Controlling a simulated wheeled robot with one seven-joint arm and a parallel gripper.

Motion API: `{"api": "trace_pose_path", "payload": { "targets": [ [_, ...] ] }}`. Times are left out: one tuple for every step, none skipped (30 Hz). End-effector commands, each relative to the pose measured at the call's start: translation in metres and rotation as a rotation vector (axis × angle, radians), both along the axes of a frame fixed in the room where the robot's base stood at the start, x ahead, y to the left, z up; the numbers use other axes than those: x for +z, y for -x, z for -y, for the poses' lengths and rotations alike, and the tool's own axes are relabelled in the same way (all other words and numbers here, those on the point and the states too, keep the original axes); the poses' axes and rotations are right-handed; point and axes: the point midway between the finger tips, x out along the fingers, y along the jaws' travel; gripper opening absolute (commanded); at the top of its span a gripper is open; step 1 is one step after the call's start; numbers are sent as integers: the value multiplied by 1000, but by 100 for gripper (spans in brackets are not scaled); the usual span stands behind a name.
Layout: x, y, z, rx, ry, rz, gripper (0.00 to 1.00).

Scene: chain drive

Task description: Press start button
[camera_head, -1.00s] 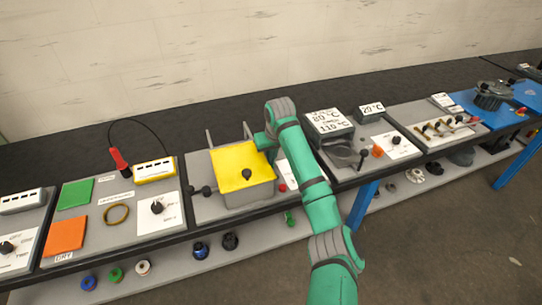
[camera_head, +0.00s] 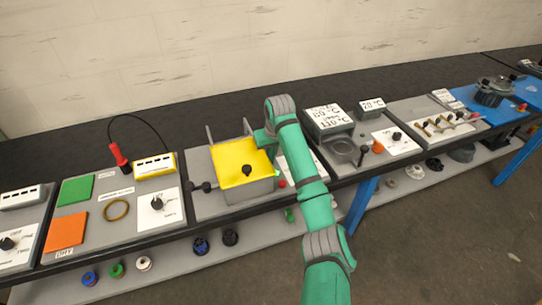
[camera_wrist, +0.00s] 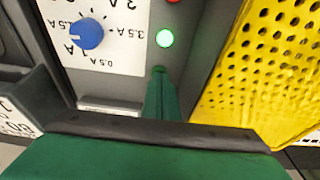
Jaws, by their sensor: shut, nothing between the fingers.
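A round green light or button (camera_wrist: 165,38) glows on the grey control panel in the wrist view. I cannot tell whether it is the start button or a lamp. My gripper (camera_wrist: 159,74) is shut and empty, its green fingers together. Their tips are at the panel just below the glowing circle, covering whatever is under them; I cannot tell whether they touch it. In the head view my gripper's fingers are hidden behind my wrist, beside the yellow-topped box (camera_head: 232,160). A small red button (camera_head: 282,184) shows on that station's panel; part of a red one shows in the wrist view (camera_wrist: 172,2).
A blue knob (camera_wrist: 87,33) with an ampere scale is left of the fingers. The yellow perforated cover (camera_wrist: 265,70) stands close on the right. Grey display boxes (camera_head: 329,120) with temperature labels stand right of my arm. Other stations line the bench.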

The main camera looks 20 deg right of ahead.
Motion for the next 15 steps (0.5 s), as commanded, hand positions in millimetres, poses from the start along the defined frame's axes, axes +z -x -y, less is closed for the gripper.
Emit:
{"api": "trace_pose_path", "payload": {
  "targets": [
    [10,-1,-2,3,1,4,0],
    [17,-1,-1,3,2,8,0],
    [27,-2,-1,3,3,13,0],
    [34,-2,-1,3,3,15,0],
    [40,0,0,2,2,15,0],
    [49,3,1,2,2,16,0],
    [55,5,0,3,2,17,0],
    [62,7,0,3,2,17,0],
    [70,8,-1,4,3,18,0],
    [77,10,-1,5,4,19,0],
    [83,12,-1,5,4,19,0],
    [90,13,-1,6,3,19,0],
    [95,15,-2,6,3,19,0],
    [100,16,-2,7,3,19,0],
    [105,18,-2,8,4,19,0]
  ]
}}
